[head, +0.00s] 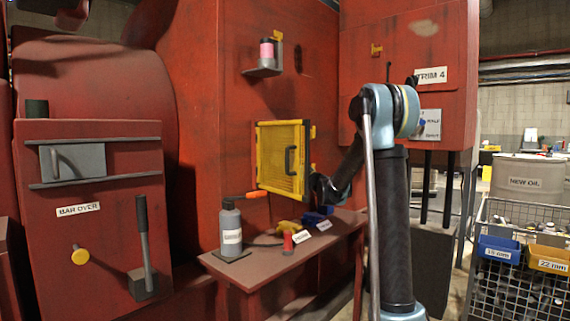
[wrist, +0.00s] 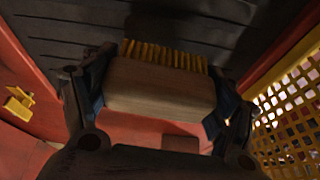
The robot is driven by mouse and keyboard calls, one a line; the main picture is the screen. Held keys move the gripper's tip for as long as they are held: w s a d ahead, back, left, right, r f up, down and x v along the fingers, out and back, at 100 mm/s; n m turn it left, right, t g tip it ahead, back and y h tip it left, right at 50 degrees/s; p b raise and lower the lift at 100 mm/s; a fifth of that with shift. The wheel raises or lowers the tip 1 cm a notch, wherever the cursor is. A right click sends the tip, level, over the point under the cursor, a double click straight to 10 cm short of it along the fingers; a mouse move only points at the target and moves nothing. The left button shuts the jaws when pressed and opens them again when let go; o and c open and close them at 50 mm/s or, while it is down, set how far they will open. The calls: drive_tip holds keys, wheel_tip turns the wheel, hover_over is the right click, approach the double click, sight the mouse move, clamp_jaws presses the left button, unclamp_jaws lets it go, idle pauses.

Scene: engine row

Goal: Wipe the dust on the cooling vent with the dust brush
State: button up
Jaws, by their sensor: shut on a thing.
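In the wrist view my gripper (wrist: 158,92) is shut on the dust brush (wrist: 165,84), one finger at each end of its pale wooden block. The yellow bristles point away from me toward the dark slatted cooling vent (wrist: 60,28). I cannot tell whether the bristle tips touch the slats, and no dust is clearly visible. A yellow mesh guard (wrist: 296,108) stands at an angle on the right. In the head view the same guard (head: 272,150) hides the vent and the brush; my wrist is beside its lower right edge.
A yellow latch (wrist: 18,102) juts from the red panel at left in the wrist view. In the head view, a red bench (head: 262,273) below holds a grey bottle (head: 231,228), a red spool (head: 288,244) and small tools. A shelf (head: 262,72) carries a pink container.

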drive_tip(key=shift+w+a, duration=0.6)
drive_tip(key=shift+a, duration=0.15)
idle(0.4)
drive_tip(key=shift+w+d, duration=1.3)
drive_tip(key=shift+w, duration=0.15)
drive_tip(key=shift+w+d, duration=0.55)
drive_tip(key=shift+w, duration=0.3)
drive_tip(key=shift+w+d, duration=0.55)
drive_tip(key=shift+w, duration=0.25)
drive_tip(key=shift+s+a+r, duration=0.1)
drive_tip(key=shift+s+r, duration=0.05)
drive_tip(key=shift+r, duration=0.65)
drive_tip(key=shift+s, duration=0.1)
